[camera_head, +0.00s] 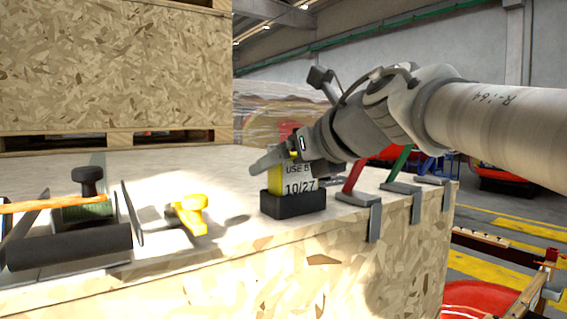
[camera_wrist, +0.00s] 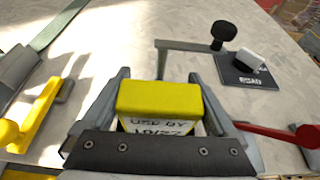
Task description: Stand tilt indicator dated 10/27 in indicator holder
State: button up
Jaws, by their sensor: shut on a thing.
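The tilt indicator (camera_head: 290,179) has a yellow body and a white label reading "USE BY" and 10/27. It stands upright in the head view, its lower end appearing to sit inside the black indicator holder (camera_head: 293,204) near the crate's front edge. My gripper (camera_head: 275,160) reaches in from the right and is shut on the indicator's upper part. In the wrist view, the indicator's yellow top (camera_wrist: 160,97) is between the two grey fingers of my gripper (camera_wrist: 158,78). The label is partly hidden there, and I cannot make out the holder in that view.
A yellow tool (camera_head: 187,212) lies left of the holder. A dispenser with a green roll (camera_head: 85,212) and black roller stands farther left. Red (camera_head: 355,178) and green (camera_head: 402,160) handled clamps line the right edge.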

jog(key=o, duration=1)
jog(key=b+v, duration=0.1)
jog(key=v, duration=1.6)
jog(key=shift+d, duration=0.2)
jog(key=shift+a+r, duration=0.1)
